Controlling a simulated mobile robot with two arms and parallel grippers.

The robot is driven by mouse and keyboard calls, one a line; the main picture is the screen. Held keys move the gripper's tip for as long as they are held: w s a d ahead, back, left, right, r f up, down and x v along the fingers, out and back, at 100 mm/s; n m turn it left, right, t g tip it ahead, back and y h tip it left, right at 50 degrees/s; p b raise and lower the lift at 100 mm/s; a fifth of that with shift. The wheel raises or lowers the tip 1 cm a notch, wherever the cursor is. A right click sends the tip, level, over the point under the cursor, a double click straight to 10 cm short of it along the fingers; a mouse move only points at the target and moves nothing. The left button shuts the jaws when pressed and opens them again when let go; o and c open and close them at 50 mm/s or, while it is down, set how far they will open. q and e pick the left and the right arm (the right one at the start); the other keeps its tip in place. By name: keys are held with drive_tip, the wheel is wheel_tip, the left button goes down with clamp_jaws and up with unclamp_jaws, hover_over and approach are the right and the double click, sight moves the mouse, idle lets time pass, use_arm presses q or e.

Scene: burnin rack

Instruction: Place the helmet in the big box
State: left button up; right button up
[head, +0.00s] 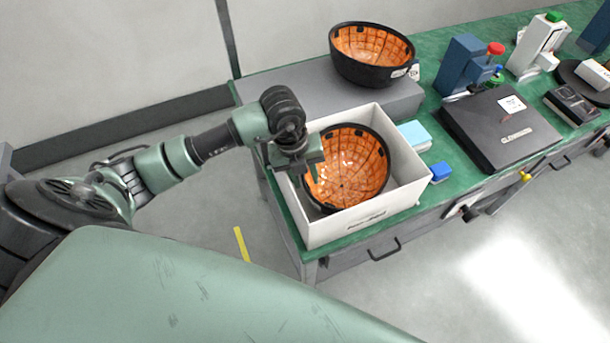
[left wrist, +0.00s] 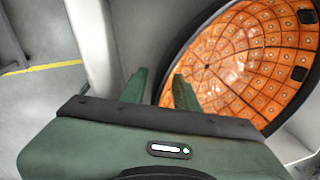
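A helmet (head: 350,172) with an orange gridded inside and a black rim sits open side up in the white box (head: 378,213). In the left wrist view the helmet (left wrist: 250,60) fills the upper right. My left gripper (head: 311,176) is at the left side of the box, over the helmet's near-left rim. In the left wrist view its fingers (left wrist: 160,88) are apart, one on each side of the black rim, with a gap between them. Contact with the rim cannot be told. My right gripper is not in view.
A second similar helmet (head: 370,48) sits on a grey case (head: 300,98) behind the box. A dark flat case (head: 498,128), light blue box (head: 414,134) and small blue block (head: 439,172) lie right on the green table (head: 450,192). Floor is clear in front.

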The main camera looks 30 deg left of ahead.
use_arm(q)
drive_tip(key=shift+r, duration=0.15)
drive_tip(key=shift+r, duration=0.2)
wheel_tip(320, 180, up, 11)
drive_tip(key=s+a+b, duration=0.1)
drive_tip(key=b, duration=0.1)
drive_tip(key=shift+s+a+r, duration=0.15)
drive_tip(key=shift+a, duration=0.2)
